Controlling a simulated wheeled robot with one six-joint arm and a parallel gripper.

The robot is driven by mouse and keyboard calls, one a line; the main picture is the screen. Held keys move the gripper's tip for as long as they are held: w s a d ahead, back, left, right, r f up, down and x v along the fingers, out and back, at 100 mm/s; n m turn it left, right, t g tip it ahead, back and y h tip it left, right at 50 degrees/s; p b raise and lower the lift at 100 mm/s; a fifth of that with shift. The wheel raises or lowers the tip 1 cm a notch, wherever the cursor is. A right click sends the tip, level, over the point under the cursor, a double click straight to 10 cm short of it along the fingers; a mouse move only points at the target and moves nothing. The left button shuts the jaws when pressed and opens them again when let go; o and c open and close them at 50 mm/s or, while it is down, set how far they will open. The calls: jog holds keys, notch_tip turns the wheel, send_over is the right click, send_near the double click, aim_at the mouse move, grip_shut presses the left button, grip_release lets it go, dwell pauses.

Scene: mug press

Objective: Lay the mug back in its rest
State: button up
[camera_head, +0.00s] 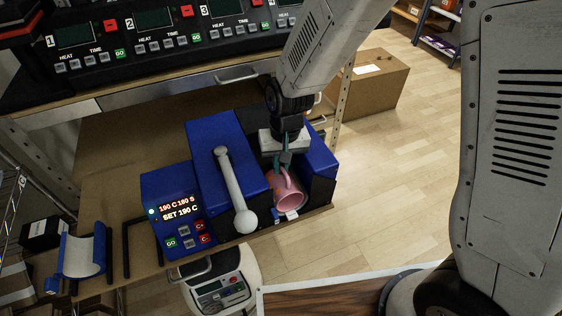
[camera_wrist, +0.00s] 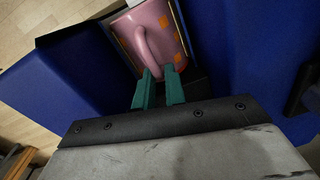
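The pink mug (camera_head: 289,194) with orange squares sits low in the bay at the right of the blue press (camera_head: 222,159), tilted, its handle facing up toward my gripper. The wrist view shows the mug (camera_wrist: 163,33) between blue walls. My gripper (camera_head: 286,157) is above it. Its green fingers (camera_wrist: 160,75) are close together at the handle's near end, with a narrow gap, and appear shut on the handle. The exact contact is partly hidden. Whether the mug touches the bay floor cannot be told.
The press has a grey lever (camera_head: 232,190) and a control box (camera_head: 176,209) reading 190 C. A blue curved cradle (camera_head: 84,252) stands at the left of the bench. A shelf of heat timers (camera_head: 150,35) is behind. Open floor lies at right.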

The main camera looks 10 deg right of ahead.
grip_shut()
jog(key=shift+r, duration=0.15)
